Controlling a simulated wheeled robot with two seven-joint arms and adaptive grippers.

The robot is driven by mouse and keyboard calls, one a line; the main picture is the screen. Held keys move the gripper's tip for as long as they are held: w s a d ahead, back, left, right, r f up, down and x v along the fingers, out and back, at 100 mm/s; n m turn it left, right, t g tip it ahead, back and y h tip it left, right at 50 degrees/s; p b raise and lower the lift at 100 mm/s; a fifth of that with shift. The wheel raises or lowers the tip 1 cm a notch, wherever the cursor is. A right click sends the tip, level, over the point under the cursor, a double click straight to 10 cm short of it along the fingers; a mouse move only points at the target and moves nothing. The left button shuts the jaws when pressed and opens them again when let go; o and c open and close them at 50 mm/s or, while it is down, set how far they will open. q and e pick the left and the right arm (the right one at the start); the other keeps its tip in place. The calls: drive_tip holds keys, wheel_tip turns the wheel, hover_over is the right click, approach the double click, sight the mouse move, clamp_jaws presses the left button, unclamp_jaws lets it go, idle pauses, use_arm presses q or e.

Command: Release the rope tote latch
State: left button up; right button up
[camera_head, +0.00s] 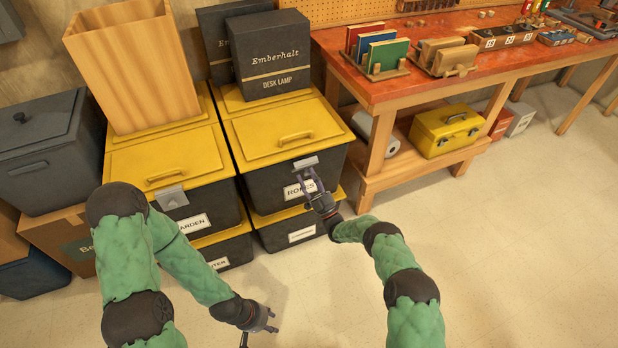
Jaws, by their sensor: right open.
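The rope tote (260,188) is a black bin with a yellow lid (281,128) and a white label reading ROPES. Its grey latch (306,162) sits at the front edge of the lid, above the label. My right gripper (308,181) is open in front of the label, just below the latch, with its fingers pointing up toward it. Whether a finger touches the latch cannot be told. The gripper hides part of the label. My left gripper (272,318) is low over the floor, away from the totes; its opening is unclear.
The garden tote (205,205) is close on the left, bearing a tall wooden bin (128,65). A red-topped workbench (400,90) stands on the right. The front floor is clear.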

drive_tip(key=v, duration=1.2)
